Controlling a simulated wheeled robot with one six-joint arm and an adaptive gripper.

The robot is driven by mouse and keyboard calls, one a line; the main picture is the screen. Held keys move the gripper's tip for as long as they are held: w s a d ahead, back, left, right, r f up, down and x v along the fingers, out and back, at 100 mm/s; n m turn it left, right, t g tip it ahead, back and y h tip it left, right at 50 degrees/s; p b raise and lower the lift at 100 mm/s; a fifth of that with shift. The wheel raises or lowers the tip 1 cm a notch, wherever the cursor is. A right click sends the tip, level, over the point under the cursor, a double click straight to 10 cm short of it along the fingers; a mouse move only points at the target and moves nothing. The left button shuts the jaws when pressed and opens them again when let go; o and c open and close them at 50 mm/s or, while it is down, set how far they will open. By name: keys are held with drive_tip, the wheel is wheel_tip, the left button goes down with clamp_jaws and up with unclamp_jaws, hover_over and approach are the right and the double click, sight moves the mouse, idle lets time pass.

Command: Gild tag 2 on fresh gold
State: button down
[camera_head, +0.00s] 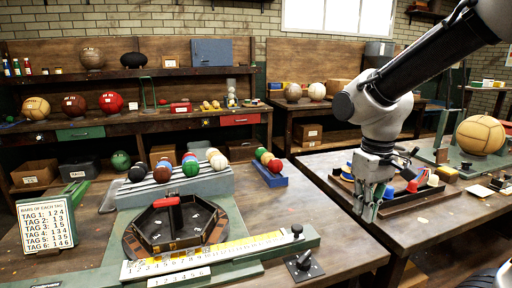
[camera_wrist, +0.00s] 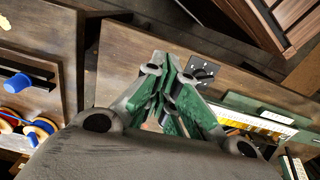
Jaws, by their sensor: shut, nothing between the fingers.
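A card headed "bars of each tag" (camera_head: 47,220) stands at the left and lists tags with small digits; its tag 2 line is too small to read surely. A green bench fixture holds a dark hexagonal tray (camera_head: 137,246) with a red handle (camera_head: 167,201) across it. A yellow and white numbered scale (camera_head: 205,254) runs along its front, with a black knob (camera_head: 296,230) at the right end. The scale also shows in the wrist view (camera_wrist: 262,122). My gripper (camera_head: 368,212) is shut and empty, right of the fixture. Its green-padded fingers (camera_wrist: 172,100) show in the wrist view.
A black lever on a plate (camera_head: 303,264) sits on the front bench. Coloured balls (camera_head: 190,167) rest on a rack behind the tray, others on a blue holder (camera_head: 270,172). The right bench has spools, a dark tray (camera_head: 400,203) and a tan ball (camera_head: 480,135).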

drive_tip(key=s+d+r+m+t, duration=0.4)
drive_tip(key=s+d+r, duration=0.4)
drive_tip(key=d, duration=0.3)
drive_tip(key=shift+s+d, duration=0.3)
drive_tip(key=shift+s, duration=0.1)
